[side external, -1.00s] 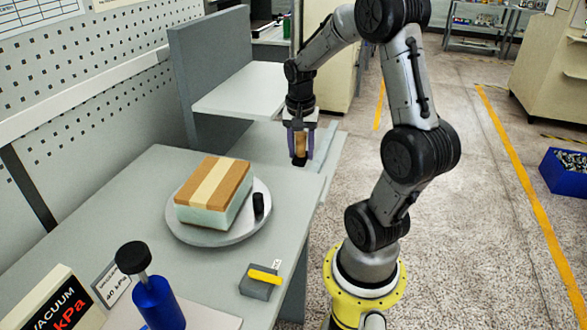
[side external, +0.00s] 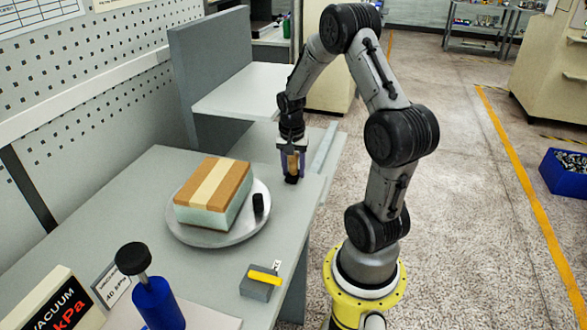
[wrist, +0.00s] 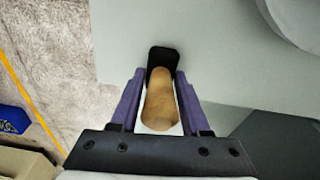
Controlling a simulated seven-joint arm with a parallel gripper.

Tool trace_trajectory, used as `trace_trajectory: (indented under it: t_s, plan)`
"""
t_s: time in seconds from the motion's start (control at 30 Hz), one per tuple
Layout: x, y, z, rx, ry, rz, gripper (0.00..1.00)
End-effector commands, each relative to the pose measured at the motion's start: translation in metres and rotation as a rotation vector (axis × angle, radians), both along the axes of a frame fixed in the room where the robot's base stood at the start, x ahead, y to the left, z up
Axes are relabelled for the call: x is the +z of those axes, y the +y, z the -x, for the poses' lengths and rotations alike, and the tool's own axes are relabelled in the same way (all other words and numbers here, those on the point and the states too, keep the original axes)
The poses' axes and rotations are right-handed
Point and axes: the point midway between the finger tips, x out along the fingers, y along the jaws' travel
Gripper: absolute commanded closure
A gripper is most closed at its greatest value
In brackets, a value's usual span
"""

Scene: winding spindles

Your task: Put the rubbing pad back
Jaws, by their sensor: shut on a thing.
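The rubbing pad (side external: 293,162) has a wooden handle and a dark foot. My gripper (side external: 291,171) is shut on its handle and holds it upright at the far right end of the grey worktable (side external: 160,160). In the wrist view the handle (wrist: 160,105) sits between the two purple fingers, with the black foot beyond their tips. The foot is over the tabletop near its edge. I cannot tell whether it touches the table.
A round grey plate (side external: 195,236) carries a striped block (side external: 215,190) and a small black cylinder (side external: 258,205). A grey block with a yellow bar (side external: 262,282) lies near the front edge. A blue bottle (side external: 157,303) and a vacuum display (side external: 55,305) stand nearer the camera. A raised shelf (side external: 245,92) is behind.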

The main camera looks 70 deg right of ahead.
Motion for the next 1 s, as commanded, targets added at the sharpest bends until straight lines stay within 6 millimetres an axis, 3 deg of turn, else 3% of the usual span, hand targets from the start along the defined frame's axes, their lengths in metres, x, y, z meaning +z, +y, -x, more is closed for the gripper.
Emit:
trace_trajectory:
  t_s: [0.17, 0.2, 0.37, 0.77, 1.0]
  plan:
    - [-0.003, 0.000, 0.000, 0.000, 0.000, 0.001, 1.00]
    - [-0.003, 0.000, 0.000, 0.000, -0.001, 0.001, 0.50]
    - [-0.003, 0.000, 0.000, 0.000, 0.000, 0.000, 0.23]
    - [0.004, 0.000, 0.000, 0.001, -0.001, 0.001, 0.23]
    - [0.046, 0.005, -0.001, 0.001, -0.004, 0.005, 0.23]
